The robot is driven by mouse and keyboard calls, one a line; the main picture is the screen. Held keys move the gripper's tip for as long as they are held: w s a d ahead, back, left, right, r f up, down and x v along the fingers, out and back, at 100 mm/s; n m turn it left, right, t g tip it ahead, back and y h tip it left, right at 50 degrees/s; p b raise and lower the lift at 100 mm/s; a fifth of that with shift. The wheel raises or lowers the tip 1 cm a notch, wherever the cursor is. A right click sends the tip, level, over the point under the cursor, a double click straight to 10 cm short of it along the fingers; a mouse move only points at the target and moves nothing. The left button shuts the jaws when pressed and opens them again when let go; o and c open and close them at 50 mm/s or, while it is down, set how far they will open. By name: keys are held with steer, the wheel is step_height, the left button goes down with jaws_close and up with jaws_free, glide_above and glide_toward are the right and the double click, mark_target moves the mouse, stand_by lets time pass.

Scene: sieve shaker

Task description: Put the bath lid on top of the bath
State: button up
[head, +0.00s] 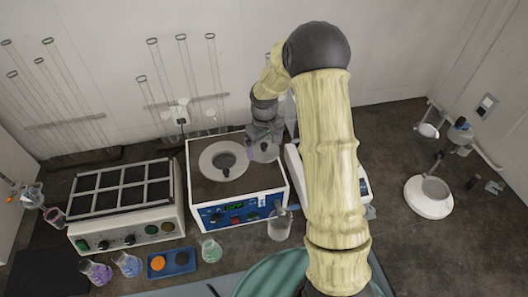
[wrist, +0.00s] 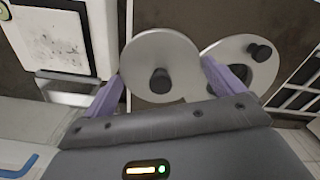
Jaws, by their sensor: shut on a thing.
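The bath (head: 237,205) is a white box with a dark top and a blue front panel, at the centre of the head view. A pale disc (head: 209,163) with a dark knob lies on its top; it also shows in the wrist view (wrist: 236,55). My gripper (head: 263,137) is over the right part of the bath top. Its two purple fingers (wrist: 164,86) are shut on opposite edges of a second grey disc with a black knob, the bath lid (wrist: 160,48). The lid (head: 265,154) is partly hidden by my gripper in the head view. I cannot tell whether it touches the top.
A white block heater (head: 130,225) with dark squares stands left of the bath. A pale device, partly hidden by my arm, stands close on the right. Tall tube racks stand behind.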

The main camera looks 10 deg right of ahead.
mark_target(264, 151)
steer(key=shift+f, duration=0.1)
step_height(264, 151, down, 3)
steer(key=shift+a+r+p, duration=0.1)
steer(key=shift+p, duration=0.6)
steer(key=shift+f, duration=0.35)
steer(key=shift+f, duration=0.2)
steer(key=o, duration=0.7)
steer(key=shift+w, duration=0.2)
steer(key=shift+c, duration=0.2)
steer(key=shift+s+a+r, duration=0.1)
steer(key=shift+s+r, duration=0.05)
steer(key=shift+r, duration=0.05)
step_height(264, 151, up, 12)
steer(key=b, duration=0.3)
